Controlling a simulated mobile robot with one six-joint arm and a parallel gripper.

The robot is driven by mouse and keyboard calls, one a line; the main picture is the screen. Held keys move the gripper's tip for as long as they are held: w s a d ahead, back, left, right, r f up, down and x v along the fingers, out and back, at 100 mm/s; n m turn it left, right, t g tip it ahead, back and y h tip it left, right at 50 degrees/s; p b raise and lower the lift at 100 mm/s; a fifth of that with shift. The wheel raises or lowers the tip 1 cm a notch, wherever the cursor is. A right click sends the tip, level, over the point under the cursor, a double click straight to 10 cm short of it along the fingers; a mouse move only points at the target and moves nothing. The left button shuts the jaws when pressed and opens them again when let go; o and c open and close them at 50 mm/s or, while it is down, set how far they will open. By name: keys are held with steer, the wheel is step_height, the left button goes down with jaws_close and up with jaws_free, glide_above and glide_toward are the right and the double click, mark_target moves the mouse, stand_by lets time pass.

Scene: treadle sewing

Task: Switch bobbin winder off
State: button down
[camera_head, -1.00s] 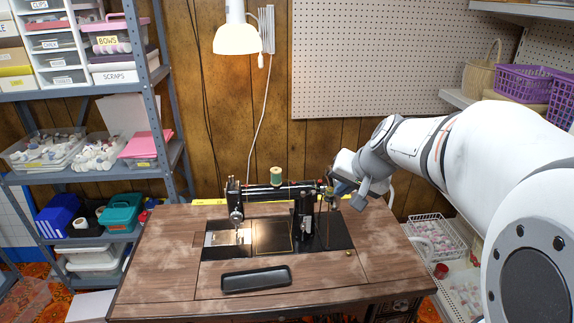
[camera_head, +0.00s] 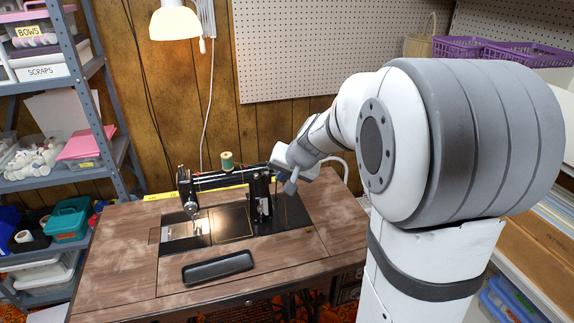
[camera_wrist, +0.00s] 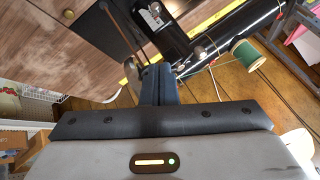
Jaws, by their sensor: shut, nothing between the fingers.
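The black treadle sewing machine (camera_head: 225,180) stands in the wooden table (camera_head: 120,245), with a green thread spool (camera_head: 227,161) on top. The machine also shows in the wrist view (camera_wrist: 207,47), with the green spool (camera_wrist: 247,54) at right. My gripper (camera_wrist: 158,72) has its dark blue fingers together and empty, beside the machine's right end. A rounded metal part (camera_wrist: 131,74) sits right by the fingertips; I cannot tell whether they touch. In the head view my gripper and arm cover the machine's right end, so the bobbin winder and its state cannot be made out.
A black tray (camera_head: 218,266) lies at the table's front. Shelves with bins (camera_head: 68,222) stand at left. Purple baskets (camera_head: 510,52) are on the right shelf. The tabletop's left part is clear.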

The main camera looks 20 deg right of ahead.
mark_target(269, 175)
steer(key=w+a, duration=0.1)
steer(key=w+a+p, duration=0.1)
steer(key=a, duration=0.1)
steer(key=shift+w+a+f, duration=0.3)
steer(key=shift+w+f, duration=0.05)
steer(key=shift+f, duration=0.05)
